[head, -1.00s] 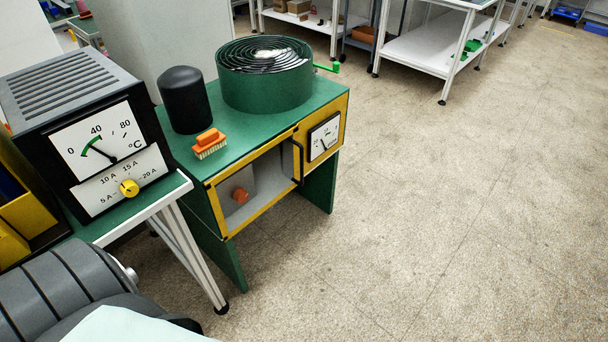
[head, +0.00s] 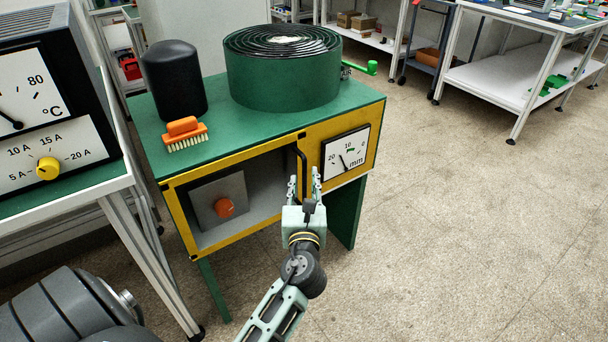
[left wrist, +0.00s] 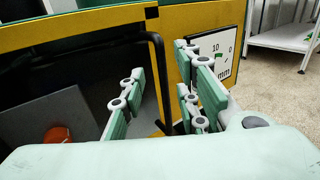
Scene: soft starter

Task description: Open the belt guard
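The belt guard (head: 246,149) is a yellow-framed, see-through panel on the front of a green machine, and it looks closed. Its black bar handle (head: 304,168) stands upright at the panel's right side; it also shows in the left wrist view (left wrist: 161,85). My left gripper (head: 304,182) is open at the handle. In the left wrist view its fingers (left wrist: 157,95) are spread, with the handle seen between them and gaps on both sides. Whether the fingertips reach past the bar is hard to tell. My right gripper is not in view.
On the machine top are a belt roll (head: 283,75), a black cylinder (head: 173,80) and an orange brush (head: 184,133). An orange knob (head: 224,208) shows behind the panel. A mm dial (head: 345,153) sits right of the handle. A gauge bench (head: 70,192) stands left. The right floor is clear.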

